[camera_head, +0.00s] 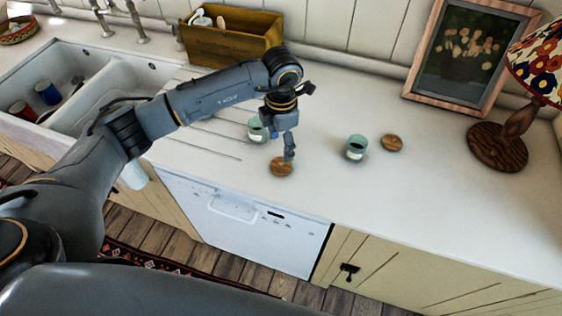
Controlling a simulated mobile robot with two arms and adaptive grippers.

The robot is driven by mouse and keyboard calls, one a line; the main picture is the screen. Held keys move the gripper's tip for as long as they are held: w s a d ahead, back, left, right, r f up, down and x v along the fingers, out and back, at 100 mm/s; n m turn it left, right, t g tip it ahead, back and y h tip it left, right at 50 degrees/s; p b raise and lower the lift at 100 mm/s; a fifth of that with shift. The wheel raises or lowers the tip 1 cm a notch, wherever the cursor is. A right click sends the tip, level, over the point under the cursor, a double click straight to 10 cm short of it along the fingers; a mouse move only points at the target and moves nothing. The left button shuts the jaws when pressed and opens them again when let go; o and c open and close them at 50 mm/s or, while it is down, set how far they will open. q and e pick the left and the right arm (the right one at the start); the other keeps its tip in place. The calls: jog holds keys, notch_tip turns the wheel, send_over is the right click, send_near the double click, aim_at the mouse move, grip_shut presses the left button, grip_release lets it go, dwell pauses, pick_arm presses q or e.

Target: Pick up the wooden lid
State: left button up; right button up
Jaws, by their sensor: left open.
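A round wooden lid (281,167) lies flat on the white counter, close to its front edge. My left gripper (289,158) points down just above the lid's right side; it is open with nothing held. I cannot tell whether the fingertips touch the lid. A second wooden lid (391,143) lies farther right on the counter. My right gripper is not in view.
A wooden box (232,42) with utensils stands at the back. A white sink (130,88) with cups is at left. A framed picture (468,50) and a lamp (498,146) stand at right.

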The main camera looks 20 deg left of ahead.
aim_at(281, 161)
pick_arm(q)
jog(key=shift+s+f, duration=0.1)
jog(key=shift+f, duration=0.6)
jog(key=shift+d+f+p, duration=0.1)
jog(key=shift+f+p, duration=0.15)
jog(key=shift+p, duration=0.2)
jog(key=f+p, duration=0.2)
jog(key=f, duration=0.1)
jog(key=shift+s+d+f, duration=0.1)
jog(key=shift+s+f, duration=0.15)
jog(key=shift+s, duration=0.1)
jog(key=shift+f, duration=0.7)
jog(key=c, duration=0.6)
